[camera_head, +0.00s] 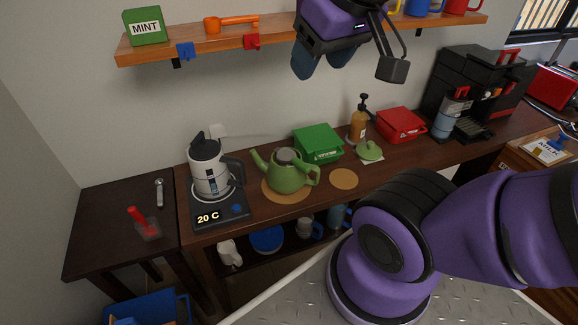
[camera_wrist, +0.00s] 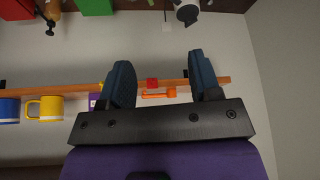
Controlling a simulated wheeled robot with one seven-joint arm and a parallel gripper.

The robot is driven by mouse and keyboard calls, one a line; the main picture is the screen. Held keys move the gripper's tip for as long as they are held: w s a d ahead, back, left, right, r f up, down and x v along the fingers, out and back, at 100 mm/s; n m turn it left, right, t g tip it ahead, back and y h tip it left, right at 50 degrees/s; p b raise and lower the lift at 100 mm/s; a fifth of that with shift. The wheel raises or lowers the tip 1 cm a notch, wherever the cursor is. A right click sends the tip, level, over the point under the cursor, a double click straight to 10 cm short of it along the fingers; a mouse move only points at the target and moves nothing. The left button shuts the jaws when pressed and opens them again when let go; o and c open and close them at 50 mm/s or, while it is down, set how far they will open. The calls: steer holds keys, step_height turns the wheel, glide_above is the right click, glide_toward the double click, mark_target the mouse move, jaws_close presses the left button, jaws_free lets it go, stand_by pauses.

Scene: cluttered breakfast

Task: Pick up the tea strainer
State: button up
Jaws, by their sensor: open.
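An orange long-handled utensil with a round cup end (camera_head: 231,23), which looks like the tea strainer, lies on the wooden wall shelf. Its handle points right in the head view. In the wrist view the orange utensil (camera_wrist: 158,94) shows beyond and between the fingers, by the shelf. My gripper (camera_head: 320,68) is open and empty, to the right of the utensil and apart from it. Its two dark blue fingers also show in the wrist view (camera_wrist: 158,62). Whether the utensil's cup has mesh is too small to tell.
The wall shelf (camera_head: 340,33) carries a green MINT box (camera_head: 145,26), a blue hook (camera_head: 186,51), a red hook (camera_head: 252,41) and mugs at right. Below, the counter holds a kettle (camera_head: 208,168), a green teapot (camera_head: 290,175), a green box (camera_head: 318,143) and a coffee machine (camera_head: 465,90).

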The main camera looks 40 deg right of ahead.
steer(key=w+d+f+g, duration=0.15)
steer(key=w+f, duration=0.25)
steer(key=w, duration=0.4)
steer(key=n+g, duration=0.1)
steer(key=g, duration=0.3)
glide_above(297, 160)
steer(key=f, duration=3.2)
steer(key=shift+w+d+f, duration=0.2)
steer(key=shift+w, duration=0.1)
steer(key=shift+s+a+f, duration=0.1)
steer(key=shift+f, duration=1.25)
steer(key=shift+s+a+f, duration=0.1)
steer(key=shift+f, duration=1.25)
jaws_close()
